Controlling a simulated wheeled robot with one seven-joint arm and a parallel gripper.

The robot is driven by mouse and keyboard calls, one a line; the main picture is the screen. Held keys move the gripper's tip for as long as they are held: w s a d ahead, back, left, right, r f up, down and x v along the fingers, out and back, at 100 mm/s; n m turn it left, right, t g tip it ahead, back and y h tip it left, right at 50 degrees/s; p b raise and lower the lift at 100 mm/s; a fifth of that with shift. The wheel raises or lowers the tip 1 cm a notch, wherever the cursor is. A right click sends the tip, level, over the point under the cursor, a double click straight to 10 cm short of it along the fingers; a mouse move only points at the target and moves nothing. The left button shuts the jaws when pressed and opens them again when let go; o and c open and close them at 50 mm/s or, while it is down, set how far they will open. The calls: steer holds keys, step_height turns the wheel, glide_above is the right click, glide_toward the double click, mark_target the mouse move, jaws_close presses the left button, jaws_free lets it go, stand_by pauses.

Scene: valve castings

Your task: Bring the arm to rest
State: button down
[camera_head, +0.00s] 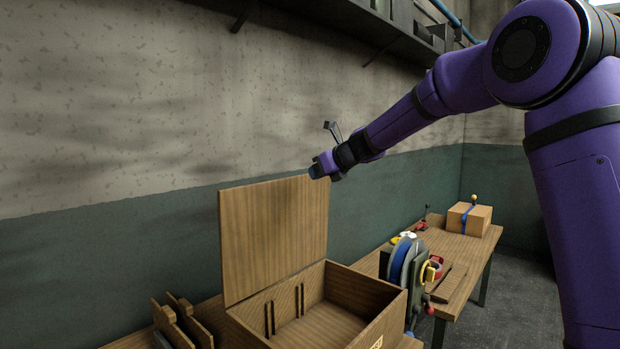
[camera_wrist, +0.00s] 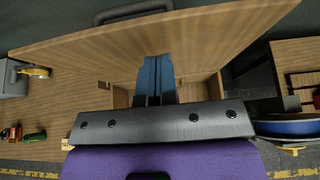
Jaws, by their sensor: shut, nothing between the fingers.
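My purple arm reaches in from the right in the head view, and my gripper (camera_head: 316,171) is up in the air near the top edge of the raised lid. In the wrist view my gripper (camera_wrist: 154,60) shows two blue fingers side by side, closed together with nothing between them. The lid (camera_head: 272,236) belongs to an open wooden box (camera_head: 322,325) and stands upright at its back. Whether the gripper touches the lid's edge is hard to tell; the lid (camera_wrist: 230,40) also shows beside the fingers in the wrist view.
Right of the box stands a blue-rimmed wheel device (camera_head: 404,262). A cardboard box (camera_head: 469,219) with a blue strap sits at the far end of the bench. Wooden pieces (camera_head: 175,318) stand left of the box. A shelf (camera_head: 345,20) runs along the wall above.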

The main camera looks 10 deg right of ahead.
steer(key=s+d+r+n+g, duration=0.1)
steer(key=s+r+n, duration=0.15)
steer(key=s, duration=0.35)
steer(key=s+d+r+n+h, duration=0.1)
steer(key=s+n, duration=0.2)
steer(key=s, duration=0.2)
steer(key=s+d+r+n+g, duration=0.1)
steer(key=s+r+n, duration=0.1)
steer(key=s, duration=0.4)
steer(key=s+d+f+n+g+h, duration=0.1)
steer(key=s+d+f+n+h, duration=0.1)
steer(key=s+f+n, duration=0.2)
steer(key=s+d+f+n+g+h, duration=0.1)
steer(key=s+d+f+n+h, duration=0.1)
steer(key=s+n, duration=0.8)
steer(key=s+d+f+n+h, duration=0.2)
steer(key=s+d+f+n, duration=0.2)
steer(key=s, duration=1.6)
step_height(320, 180, down, 2)
steer(key=n, duration=0.3)
steer(key=shift+g, duration=0.4)
